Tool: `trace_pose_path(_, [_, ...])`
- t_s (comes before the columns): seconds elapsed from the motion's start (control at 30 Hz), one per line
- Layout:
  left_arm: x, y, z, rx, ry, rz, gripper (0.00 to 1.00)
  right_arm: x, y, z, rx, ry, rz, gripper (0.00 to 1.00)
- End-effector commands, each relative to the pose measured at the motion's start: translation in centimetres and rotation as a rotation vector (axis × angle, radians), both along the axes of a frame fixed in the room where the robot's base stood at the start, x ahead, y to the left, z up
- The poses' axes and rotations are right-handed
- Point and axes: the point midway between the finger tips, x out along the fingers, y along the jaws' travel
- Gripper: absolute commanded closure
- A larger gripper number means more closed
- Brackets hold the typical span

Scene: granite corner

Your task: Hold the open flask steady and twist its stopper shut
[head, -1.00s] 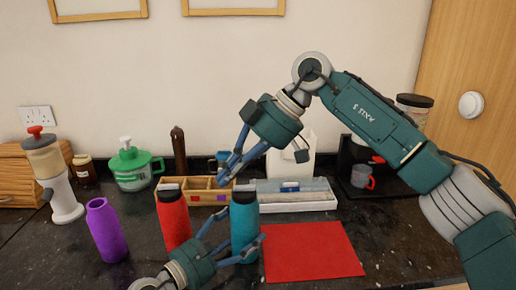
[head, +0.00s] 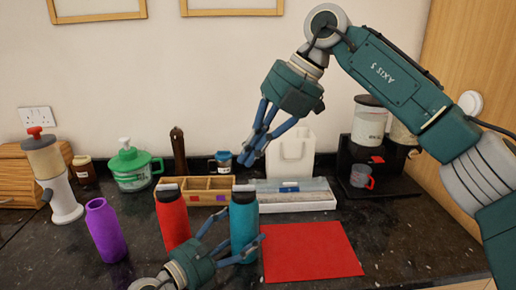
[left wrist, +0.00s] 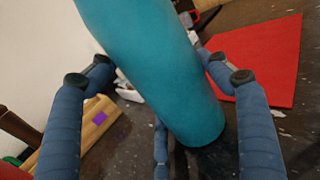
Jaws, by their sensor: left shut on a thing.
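My left gripper (head: 240,242) is shut around the flask's lower body. The left wrist view shows the teal flask (left wrist: 160,70) between my blue fingers, its top out of the picture. My right gripper (head: 246,160) hangs in the air above the stopper, apart from it and with nothing seen in it. Its fingertips lie close together, and I cannot tell if they are open.
A red flask (head: 172,218) stands close left of the teal one, and a purple flask (head: 106,230) without a lid stands farther left. A wooden box (head: 208,197) and a white tray (head: 300,205) are behind. A flat red mat (head: 310,250) lies to the right.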

Motion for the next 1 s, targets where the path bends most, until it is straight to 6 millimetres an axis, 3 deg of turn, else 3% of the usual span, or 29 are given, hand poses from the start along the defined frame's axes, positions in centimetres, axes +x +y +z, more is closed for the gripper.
trace_pose_path(0.6, [0.0,0.0,-0.2,0.002,0.003,-0.001,0.63,-0.1,-0.8,0.5,-0.237,-0.462,0.794,1.0])
trace_pose_path(1.0, [0.0,0.0,-0.2,0.002,0.003,-0.001,0.63,0.0,-1.4,0.7,-0.378,-0.662,1.271,1.0])
